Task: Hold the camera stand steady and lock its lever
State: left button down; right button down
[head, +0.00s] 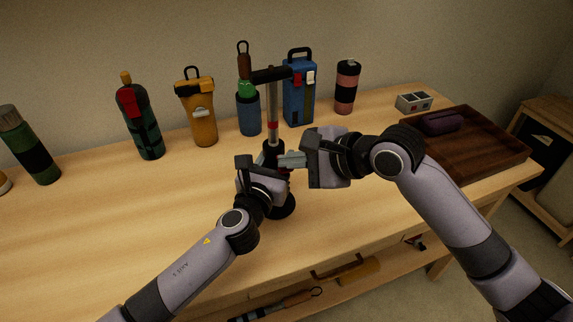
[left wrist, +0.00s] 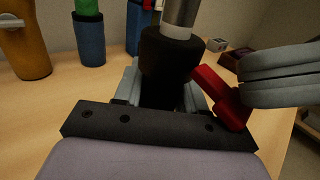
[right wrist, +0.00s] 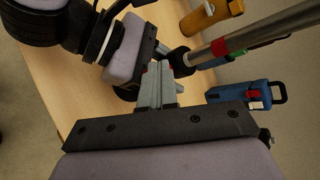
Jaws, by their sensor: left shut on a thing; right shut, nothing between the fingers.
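The camera stand (head: 273,116) stands upright on the wooden table, with a round black base (head: 284,207), a silver pole with a red band, and a black top bar. My left gripper (head: 268,158) is shut on the stand's black collar (left wrist: 170,55), seen between its fingers in the left wrist view. The red lever (left wrist: 219,95) sticks out from the collar, angled down to the right. My right gripper (head: 284,160) is shut and empty, its fingertips (left wrist: 250,92) beside the lever. In the right wrist view the shut fingers (right wrist: 158,70) partly hide the lever.
Behind the stand are a blue bottle with a green top (head: 249,110), a blue case (head: 299,92), a mustard flask (head: 197,115) and a pink-black bottle (head: 346,88). A dark wooden tray (head: 490,150) holding a purple pouch lies at right. The table's left front is clear.

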pick_arm(q)
jog(key=shift+s+d+r, duration=0.1)
jog(key=shift+d+r, duration=0.1)
jog(key=shift+r, duration=0.1)
pick_arm(e)
jog(key=shift+d+f, duration=0.1)
jog(key=shift+f, duration=0.4)
pick_arm(q)
jog(key=shift+a+f, duration=0.1)
pick_arm(e)
jog(key=shift+s+d+r, duration=0.1)
jog(key=shift+s+r, duration=0.1)
jog(key=shift+r, duration=0.85)
pick_arm(q)
jog(key=shift+f, duration=0.1)
pick_arm(e)
jog(key=r, duration=0.2)
jog(key=s+r, duration=0.1)
jog(key=r, duration=0.1)
jog(key=shift+d+r, duration=0.2)
jog(key=shift+r, duration=0.2)
